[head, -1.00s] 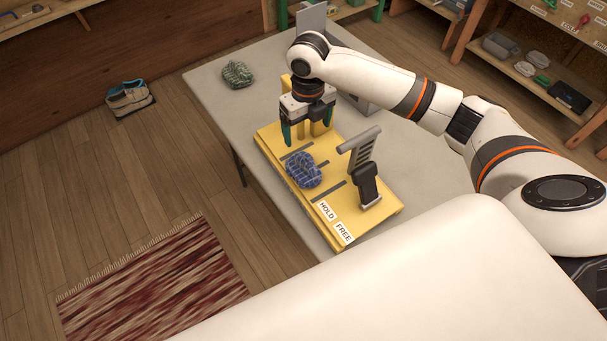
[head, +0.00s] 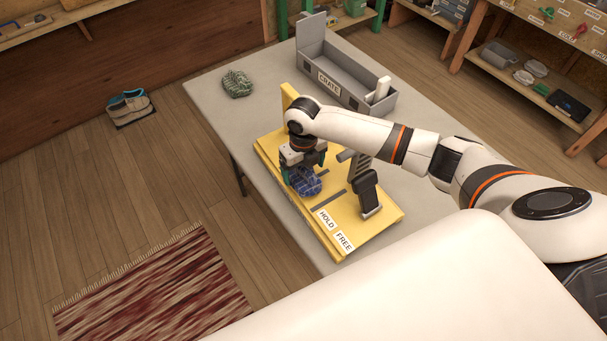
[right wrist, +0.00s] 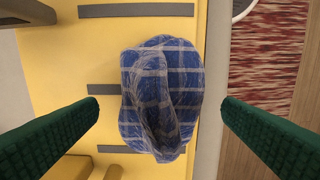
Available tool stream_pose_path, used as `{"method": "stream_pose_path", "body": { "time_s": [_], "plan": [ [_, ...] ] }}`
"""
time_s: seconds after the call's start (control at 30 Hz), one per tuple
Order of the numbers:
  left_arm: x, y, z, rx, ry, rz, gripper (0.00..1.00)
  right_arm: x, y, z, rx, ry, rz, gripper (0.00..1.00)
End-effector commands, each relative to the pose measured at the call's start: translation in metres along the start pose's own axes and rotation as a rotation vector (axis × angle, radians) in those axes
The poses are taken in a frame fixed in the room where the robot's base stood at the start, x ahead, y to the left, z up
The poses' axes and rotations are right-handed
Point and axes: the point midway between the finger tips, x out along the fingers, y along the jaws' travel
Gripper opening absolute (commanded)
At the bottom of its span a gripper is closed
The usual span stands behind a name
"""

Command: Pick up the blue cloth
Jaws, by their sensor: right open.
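The blue cloth (head: 308,183), checked with pale lines and crumpled, lies on the yellow board (head: 335,225) on the table. My right gripper (head: 303,176) is right over the cloth in the head view and partly covers it. In the right wrist view the cloth (right wrist: 160,98) sits between the two green fingers, with a gap on each side. The right gripper (right wrist: 160,112) is open and holds nothing. My left gripper is not in view.
A black and grey lever clamp (head: 367,185) stands on the board beside the gripper, near the HOLD and FREE labels. A grey crate (head: 330,84) with a white item and a green cloth (head: 237,83) are farther back on the table (head: 210,97).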

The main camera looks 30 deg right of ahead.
Motion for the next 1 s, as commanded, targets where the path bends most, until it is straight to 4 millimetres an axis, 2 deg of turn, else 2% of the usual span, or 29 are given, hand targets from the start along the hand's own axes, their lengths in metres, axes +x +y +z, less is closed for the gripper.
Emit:
{"method": "stream_pose_path", "body": {
  "time_s": [0.1, 0.2, 0.4, 0.47, 0.7, 1.0],
  "plan": [
    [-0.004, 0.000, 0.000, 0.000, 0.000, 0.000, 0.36, 0.015, 0.000, 0.000, 0.002, -0.002, 0.000, 0.89],
    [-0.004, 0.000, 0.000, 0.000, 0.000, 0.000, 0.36, 0.021, 0.000, 0.000, 0.000, 0.000, 0.000, 0.89],
    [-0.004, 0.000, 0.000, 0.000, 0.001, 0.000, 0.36, 0.022, 0.000, 0.000, 0.000, 0.001, 0.000, 0.89],
    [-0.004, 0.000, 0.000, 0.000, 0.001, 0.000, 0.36, 0.022, 0.000, 0.000, 0.000, 0.001, 0.000, 0.83],
    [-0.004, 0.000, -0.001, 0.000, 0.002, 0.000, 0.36, 0.022, 0.000, 0.000, 0.000, 0.001, 0.000, 0.43],
    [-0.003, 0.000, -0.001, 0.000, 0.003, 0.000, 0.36, 0.018, 0.000, -0.001, 0.000, 0.004, 0.000, 0.41]
  ]
}}
